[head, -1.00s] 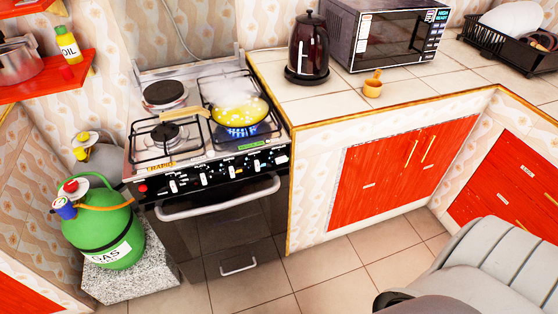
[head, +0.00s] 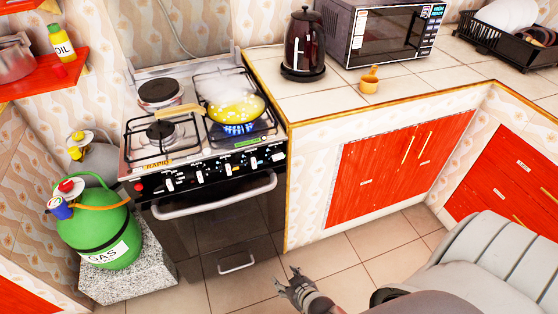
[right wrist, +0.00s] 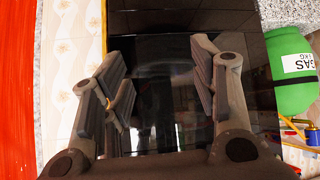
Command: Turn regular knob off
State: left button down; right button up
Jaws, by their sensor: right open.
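The stove (head: 150,186) stands left of the counter. Its black front panel carries a row of knobs (head: 200,176) with white marks; which one is the regular knob, I cannot tell. A blue flame (head: 240,129) burns under a steaming yellow pan (head: 240,106) on the right front burner. My right gripper (head: 287,279) is low over the floor, right of the oven and well below the knobs. It is open and empty; the right wrist view shows its fingers (right wrist: 160,85) apart before the dark oven front (right wrist: 150,20). My left gripper is not in view.
The oven handle (head: 215,199) juts out below the knobs. A green gas bottle (head: 95,232) stands on a stone block (head: 130,282) at left. The counter side (head: 310,190) with red doors (head: 400,170) is at right. The floor between is clear.

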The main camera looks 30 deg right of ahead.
jog(key=w+d+r+m+t+h, duration=0.1)
jog(key=w+d+r+t, duration=0.3)
jog(key=w+r, duration=0.7)
jog(key=t+h, duration=0.3)
jog(key=t, duration=0.1)
send_near(277, 155)
jog(key=f+x, duration=0.1)
jog(key=x, duration=0.7)
jog(key=shift+w+d+m, duration=0.25)
jog(key=shift+w+m, duration=0.1)
jog(key=shift+m, duration=0.05)
jog(key=shift+f, duration=0.1)
jog(key=c, duration=1)
